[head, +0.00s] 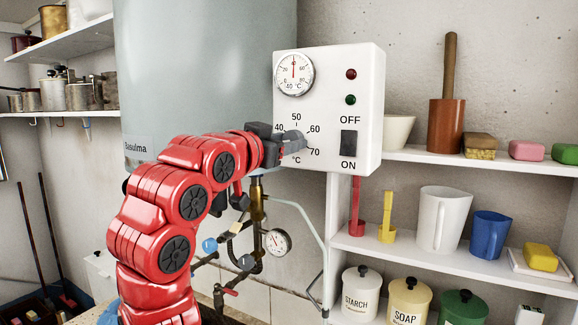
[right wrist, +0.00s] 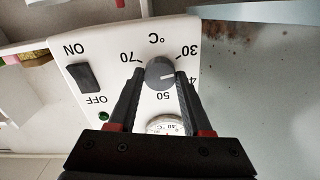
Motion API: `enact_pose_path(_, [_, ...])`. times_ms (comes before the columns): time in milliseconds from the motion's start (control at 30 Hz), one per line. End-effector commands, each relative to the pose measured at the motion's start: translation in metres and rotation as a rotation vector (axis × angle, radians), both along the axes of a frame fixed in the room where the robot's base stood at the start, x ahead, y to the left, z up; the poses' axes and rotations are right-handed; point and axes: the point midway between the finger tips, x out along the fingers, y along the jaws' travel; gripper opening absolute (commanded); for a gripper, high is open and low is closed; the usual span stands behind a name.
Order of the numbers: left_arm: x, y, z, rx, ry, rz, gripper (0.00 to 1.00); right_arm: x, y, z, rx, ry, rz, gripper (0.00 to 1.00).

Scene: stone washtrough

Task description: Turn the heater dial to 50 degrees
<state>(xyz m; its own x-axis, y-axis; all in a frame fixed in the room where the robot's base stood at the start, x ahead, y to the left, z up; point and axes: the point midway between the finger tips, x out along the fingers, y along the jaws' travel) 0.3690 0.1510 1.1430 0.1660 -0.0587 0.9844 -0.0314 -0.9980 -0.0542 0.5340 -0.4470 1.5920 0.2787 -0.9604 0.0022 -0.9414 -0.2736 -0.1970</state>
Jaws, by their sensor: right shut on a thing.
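The heater control box (head: 366,115) is white and hangs on the wall in front of the grey boiler. Its grey heater dial (right wrist: 158,70) has a scale marked from 30 to 70 around it. In the right wrist view, which shows the box upside down, the dial's pale mark points at about the 40, which is partly hidden by a finger. My right gripper (right wrist: 160,76) is shut on the dial, one black finger on each side. In the head view my right gripper (head: 283,142) covers most of the dial. My left gripper is not in view.
A round thermometer (head: 294,73), a red lamp (head: 351,74), a green lamp (head: 350,99) and a black OFF/ON switch (head: 348,143) are on the box. A pipe gauge (head: 277,242) sits below. Shelves with a white jug (head: 443,218) and jars stand at right.

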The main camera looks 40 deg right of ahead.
Motion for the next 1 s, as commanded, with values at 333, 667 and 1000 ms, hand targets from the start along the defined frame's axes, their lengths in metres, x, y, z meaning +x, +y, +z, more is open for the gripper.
enact_pose_path(333, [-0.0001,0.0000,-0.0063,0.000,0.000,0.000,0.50,-0.0005,-0.0005,-0.0006,0.096,-0.310,-0.003,0.00])
enact_pose_path(667, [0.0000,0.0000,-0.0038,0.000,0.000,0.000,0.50,-0.0004,-0.0003,-0.0003,0.182,-0.613,-0.003,0.00])
enact_pose_path(1000, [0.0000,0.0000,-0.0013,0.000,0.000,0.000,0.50,-0.0009,-0.0006,-0.0005,0.270,-0.923,-0.004,0.00])
